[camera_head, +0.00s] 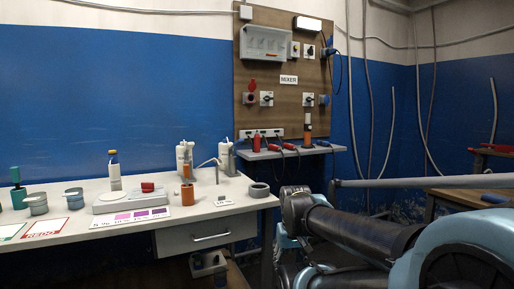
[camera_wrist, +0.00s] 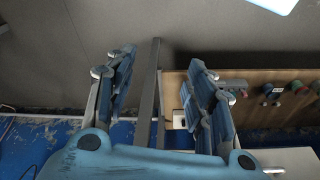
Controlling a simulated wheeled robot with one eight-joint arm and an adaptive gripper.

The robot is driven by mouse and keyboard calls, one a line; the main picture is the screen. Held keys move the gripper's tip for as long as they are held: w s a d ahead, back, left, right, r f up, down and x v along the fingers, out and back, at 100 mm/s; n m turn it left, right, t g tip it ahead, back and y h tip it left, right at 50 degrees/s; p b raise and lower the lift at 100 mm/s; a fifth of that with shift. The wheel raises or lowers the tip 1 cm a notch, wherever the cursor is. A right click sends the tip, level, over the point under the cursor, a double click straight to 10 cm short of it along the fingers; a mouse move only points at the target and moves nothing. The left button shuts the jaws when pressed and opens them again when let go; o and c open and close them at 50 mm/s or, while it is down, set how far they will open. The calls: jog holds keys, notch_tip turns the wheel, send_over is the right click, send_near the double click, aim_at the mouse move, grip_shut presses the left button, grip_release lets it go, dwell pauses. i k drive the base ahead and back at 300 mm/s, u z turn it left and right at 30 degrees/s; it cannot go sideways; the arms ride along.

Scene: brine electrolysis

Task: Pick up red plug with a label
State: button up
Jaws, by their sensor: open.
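Several red plug-like pieces are by the small wall shelf (camera_head: 285,153) in the head view. One red piece (camera_head: 257,136) stands upright at the left, and another red piece (camera_head: 290,147) lies near the middle. They are too small for me to tell which has a label. A red round fitting (camera_head: 252,86) is on the board above. My gripper (camera_wrist: 160,65) is open and empty in the wrist view, its two blue fingers wide apart. In the wrist view a small white label (camera_wrist: 278,90) shows among small dark and red parts at the right; I cannot tell what it marks.
A wooden panel (camera_head: 283,112) with switches and a MIXER sign is above the shelf. A brown bench (camera_head: 465,187) stands at the right. Cables hang along the blue wall.

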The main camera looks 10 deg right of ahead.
aim_at(257, 136)
jog(key=k, duration=0.4)
jog(key=i, duration=1.4)
jog(key=z, duration=0.55)
